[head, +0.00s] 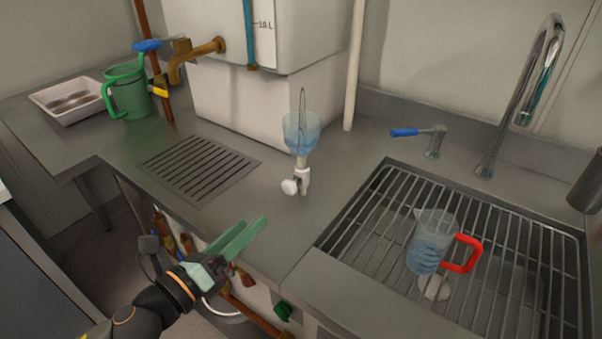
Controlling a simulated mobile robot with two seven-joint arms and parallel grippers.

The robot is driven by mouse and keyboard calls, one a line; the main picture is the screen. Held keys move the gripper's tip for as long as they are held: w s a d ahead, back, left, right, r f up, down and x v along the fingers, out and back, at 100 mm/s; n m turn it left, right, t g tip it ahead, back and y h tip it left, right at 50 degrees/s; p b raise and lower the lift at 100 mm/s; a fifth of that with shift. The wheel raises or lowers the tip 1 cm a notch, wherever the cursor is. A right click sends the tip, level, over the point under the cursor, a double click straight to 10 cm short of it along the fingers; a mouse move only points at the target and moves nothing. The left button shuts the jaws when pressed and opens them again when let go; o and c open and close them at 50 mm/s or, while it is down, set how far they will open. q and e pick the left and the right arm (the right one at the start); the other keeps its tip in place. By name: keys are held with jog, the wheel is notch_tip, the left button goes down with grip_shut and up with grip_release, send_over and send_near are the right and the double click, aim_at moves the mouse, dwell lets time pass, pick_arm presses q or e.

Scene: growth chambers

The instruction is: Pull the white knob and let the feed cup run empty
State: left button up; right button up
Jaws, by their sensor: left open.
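The feed cup (301,128) is a clear, bluish funnel-like cup on a short white stem, with a thin grey loop rising above it. It stands upright at the middle of the counter. The white knob (289,187) sticks out at the lower left of the stem. My left gripper (250,231) is open, its two green fingers apart, near the counter's front edge. It is in front of and to the left of the knob, apart from it, with nothing between its fingers. My right gripper is not in view.
A white tank (225,40) with a brass tap (205,48) stands behind. A green jug (128,92) and white tray (65,98) are at left. A slotted drain (200,168) lies left of the cup. A red-handled pitcher (428,240) stands on the sink rack (360,225) at right.

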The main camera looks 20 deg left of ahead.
aim_at(287, 190)
pick_arm(q)
jog(key=shift+x, duration=0.9)
jog(key=p+x, duration=0.2)
jog(key=x, duration=0.9)
jog(key=shift+a, duration=0.1)
grip_shut()
dwell(0.8)
